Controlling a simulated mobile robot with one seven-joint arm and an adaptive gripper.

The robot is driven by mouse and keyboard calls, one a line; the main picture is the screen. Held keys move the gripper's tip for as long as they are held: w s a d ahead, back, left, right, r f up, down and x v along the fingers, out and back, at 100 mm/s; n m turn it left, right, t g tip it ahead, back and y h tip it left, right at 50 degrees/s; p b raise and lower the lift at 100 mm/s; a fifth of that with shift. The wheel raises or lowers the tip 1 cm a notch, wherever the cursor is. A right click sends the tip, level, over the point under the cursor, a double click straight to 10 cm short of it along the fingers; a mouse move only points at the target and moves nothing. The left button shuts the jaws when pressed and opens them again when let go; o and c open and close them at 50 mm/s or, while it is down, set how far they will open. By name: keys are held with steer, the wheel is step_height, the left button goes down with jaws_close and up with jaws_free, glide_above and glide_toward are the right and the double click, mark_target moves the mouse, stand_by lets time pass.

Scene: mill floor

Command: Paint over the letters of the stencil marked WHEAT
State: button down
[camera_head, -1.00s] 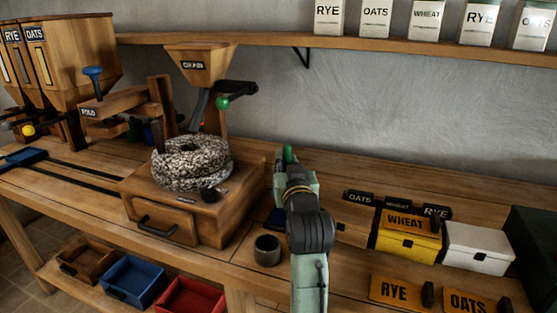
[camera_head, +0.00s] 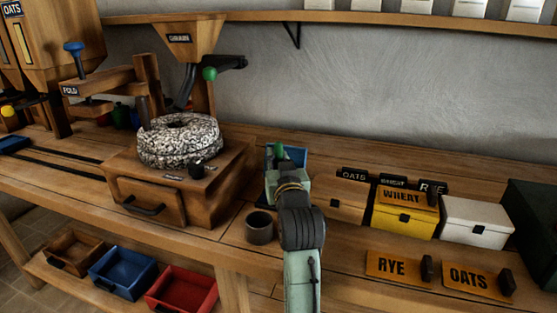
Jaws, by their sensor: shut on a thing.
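The WHEAT stencil (camera_head: 408,197) is an orange plate with dark letters. It rests tilted on the yellow box (camera_head: 403,222), at the right of the bench. My gripper (camera_head: 284,168) is left of it, over the bench beside the millstone. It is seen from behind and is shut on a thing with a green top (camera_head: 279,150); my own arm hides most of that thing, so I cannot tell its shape. A dark blue piece (camera_head: 299,155) shows just beyond the gripper. The RYE stencil (camera_head: 395,266) and OATS stencil (camera_head: 475,280) lie nearer the front edge.
A grey cup (camera_head: 260,228) stands left of my arm. The millstone (camera_head: 180,140) sits on a wooden base at left. A white box (camera_head: 476,222) and a dark green box (camera_head: 532,230) stand at right. Small black name signs (camera_head: 393,181) stand behind the yellow box.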

steer(key=shift+f+b, duration=0.4)
steer(key=shift+f, duration=0.2)
stand_by(0.8)
stand_by(0.5)
step_height(320, 180, up, 7)
steer(key=p, duration=0.6)
steer(key=shift+r, duration=0.1)
stand_by(0.6)
